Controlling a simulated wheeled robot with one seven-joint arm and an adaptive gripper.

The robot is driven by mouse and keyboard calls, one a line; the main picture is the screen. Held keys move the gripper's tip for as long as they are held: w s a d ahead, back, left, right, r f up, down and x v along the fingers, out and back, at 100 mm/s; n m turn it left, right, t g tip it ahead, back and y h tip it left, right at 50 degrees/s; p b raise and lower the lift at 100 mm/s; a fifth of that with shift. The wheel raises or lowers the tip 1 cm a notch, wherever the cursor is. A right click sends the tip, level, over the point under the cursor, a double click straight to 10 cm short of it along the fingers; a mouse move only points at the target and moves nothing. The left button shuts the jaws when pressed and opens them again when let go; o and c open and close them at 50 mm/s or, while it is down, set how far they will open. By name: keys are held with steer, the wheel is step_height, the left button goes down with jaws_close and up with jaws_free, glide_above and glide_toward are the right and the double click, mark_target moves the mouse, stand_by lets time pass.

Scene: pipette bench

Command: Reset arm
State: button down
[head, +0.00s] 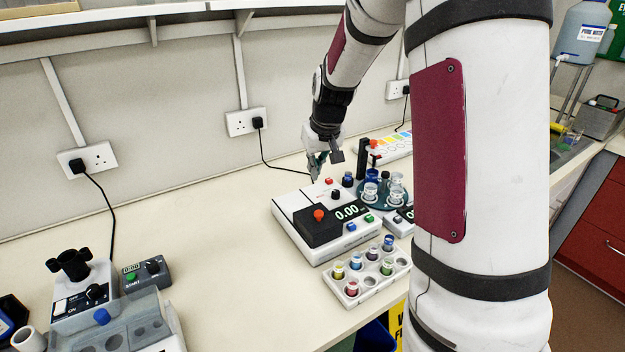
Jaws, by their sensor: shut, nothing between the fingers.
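My gripper (316,166) hangs at the end of my arm, over the back of a white and black bench device (322,220) with a display reading 0.00. The fingers point down and look closed, with nothing seen between them. They look close to the device's rear edge; I cannot tell the exact gap. My arm's large white link with a maroon panel covers much of the right side of the view and hides part of the bench behind it.
A white rack (369,283) of colored vials stands in front of the device. Clear glassware sits on a teal round stand (372,200). Another machine (100,300) and a small timer box (147,274) stand at left. The bench (215,240) between is clear. Cables run to wall sockets.

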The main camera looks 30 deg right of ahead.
steer(key=s+a+r+n, duration=0.1)
steer(key=s+a+r, duration=1)
steer(key=r, duration=0.1)
steer(key=s+a+r, duration=0.1)
steer(key=s+a, duration=0.2)
steer(key=s, duration=0.5)
steer(key=s+a+r+t, duration=0.1)
steer(key=s+a, duration=0.2)
steer(key=s, duration=0.6)
steer(key=shift+s+a+n+t+y, duration=0.15)
steer(key=shift+n+t+y, duration=0.15)
steer(key=shift+n, duration=0.1)
